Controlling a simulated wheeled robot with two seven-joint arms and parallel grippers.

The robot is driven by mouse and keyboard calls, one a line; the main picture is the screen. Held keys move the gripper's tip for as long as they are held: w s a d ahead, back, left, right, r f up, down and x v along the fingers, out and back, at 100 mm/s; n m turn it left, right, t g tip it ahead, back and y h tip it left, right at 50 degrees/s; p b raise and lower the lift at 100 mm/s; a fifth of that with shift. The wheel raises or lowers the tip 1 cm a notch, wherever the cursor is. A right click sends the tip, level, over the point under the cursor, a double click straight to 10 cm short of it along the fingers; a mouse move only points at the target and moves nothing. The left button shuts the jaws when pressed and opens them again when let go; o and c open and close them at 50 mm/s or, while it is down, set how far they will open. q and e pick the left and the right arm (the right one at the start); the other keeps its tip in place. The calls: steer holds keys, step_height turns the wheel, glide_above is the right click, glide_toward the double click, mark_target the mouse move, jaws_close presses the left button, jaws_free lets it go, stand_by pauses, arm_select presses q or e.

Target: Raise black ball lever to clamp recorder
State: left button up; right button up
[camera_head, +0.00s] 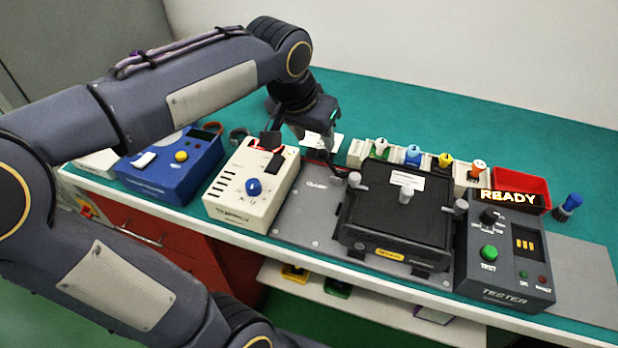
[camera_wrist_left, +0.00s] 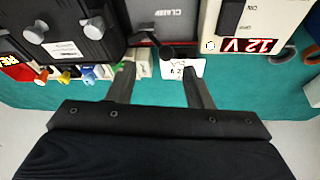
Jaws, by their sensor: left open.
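The black recorder (camera_head: 393,222) lies on a grey plate (camera_head: 310,226) in the middle of the bench, with grey knobs on and around it. It also shows at the upper left of the left wrist view (camera_wrist_left: 92,48). The black ball lever (camera_wrist_left: 166,53) shows in the left wrist view by the plate edge marked CLAMP, beside a small white label (camera_wrist_left: 183,68). My left gripper (camera_wrist_left: 160,82) is open, its fingers apart on either side of the ball, with no visible contact. In the head view my left gripper (camera_head: 312,138) is behind the plate and largely hides the lever.
A white power supply (camera_head: 228,205) with a blue knob stands just left of the plate, with a blue box (camera_head: 150,186) beyond it. The tester (camera_head: 500,262) reading READY is at the right. Coloured plugs and a red bin (camera_head: 535,183) line the back.

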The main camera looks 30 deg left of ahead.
mark_target(322, 151)
arm_select(q)
steer(key=x, duration=0.6)
steer(key=w+a+b+x, duration=0.1)
steer(key=x, duration=0.2)
steer(key=shift+w+r, duration=0.15)
steer(key=shift+r, duration=0.05)
jaws_close()
